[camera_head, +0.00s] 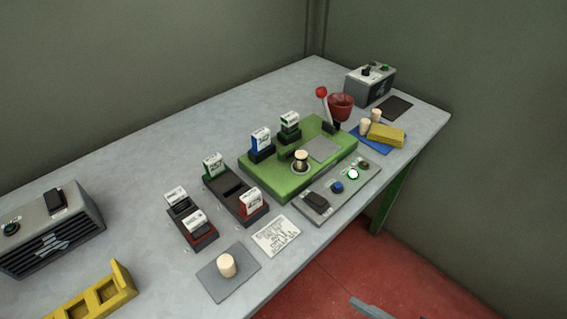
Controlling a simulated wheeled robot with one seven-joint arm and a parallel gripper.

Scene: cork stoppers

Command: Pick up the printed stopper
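A pale cork stopper (301,157) stands upright in a round seat on the green machine (285,184). Another pale stopper (227,266) stands upright on a grey mat (240,284) at the table's front. Two more stoppers (365,126) stand by a yellow block on a blue mat at the right. The view is too small to show a print on any of them. My gripper is not clearly visible. A grey bar (373,308) at the bottom edge, over the red floor, may be part of my arm.
The green machine has a red-knobbed lever (322,93) and a red funnel (341,105). A grey control panel (322,207) lies before it. Dark holders with labelled blocks (251,203) and a white card (276,237) stand left. A yellow rack (95,301) and grey box (50,228) are far left.

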